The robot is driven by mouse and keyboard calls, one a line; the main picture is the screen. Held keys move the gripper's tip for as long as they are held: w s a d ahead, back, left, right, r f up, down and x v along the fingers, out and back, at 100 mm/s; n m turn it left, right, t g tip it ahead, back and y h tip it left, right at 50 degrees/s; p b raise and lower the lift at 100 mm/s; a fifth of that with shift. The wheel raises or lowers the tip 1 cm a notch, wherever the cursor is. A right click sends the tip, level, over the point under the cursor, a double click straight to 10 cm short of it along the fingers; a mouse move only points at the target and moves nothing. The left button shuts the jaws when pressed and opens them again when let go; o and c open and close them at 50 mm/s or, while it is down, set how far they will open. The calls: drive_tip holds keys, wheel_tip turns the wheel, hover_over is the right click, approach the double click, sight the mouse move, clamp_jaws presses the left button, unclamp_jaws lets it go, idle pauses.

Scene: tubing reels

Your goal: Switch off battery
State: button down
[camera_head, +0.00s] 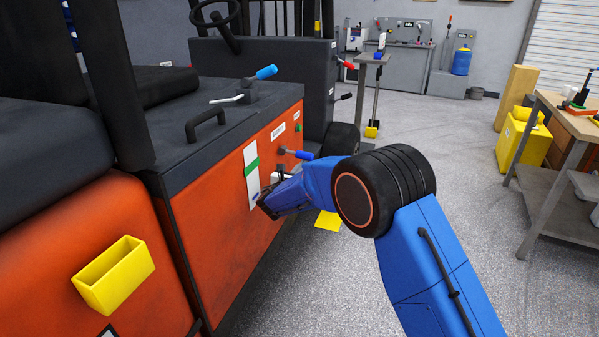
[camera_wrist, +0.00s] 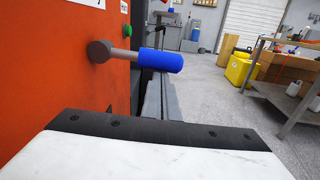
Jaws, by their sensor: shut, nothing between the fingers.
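A lever with a blue handle (camera_head: 303,154) sticks out from the side of the orange vehicle (camera_head: 226,215), below a small white label too small to read. In the wrist view this blue handle (camera_wrist: 161,61) points right from a grey round mount on the orange panel. I cannot tell for sure that it is the battery switch. My gripper (camera_head: 264,208) is shut and empty, close to the orange panel, below and left of the lever and apart from it. Its white and dark body (camera_wrist: 158,135) fills the bottom of the wrist view. My wrist hides part of the panel.
Another blue-handled lever (camera_head: 262,73) and a black grab handle (camera_head: 205,122) are on the vehicle's dark top. A yellow bin (camera_head: 114,275) sticks out from its side at left. A workbench (camera_head: 560,135) stands at right. Grey floor lies open between.

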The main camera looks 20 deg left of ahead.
sight(303, 153)
drive_tip(key=r+n, duration=0.2)
drive_tip(key=shift+d+r+n, duration=0.3)
drive_tip(key=shift+r+n, duration=0.85)
drive_tip(key=shift+n, duration=0.15)
drive_tip(key=shift+a+r, duration=0.15)
drive_tip(key=shift+r, duration=0.55)
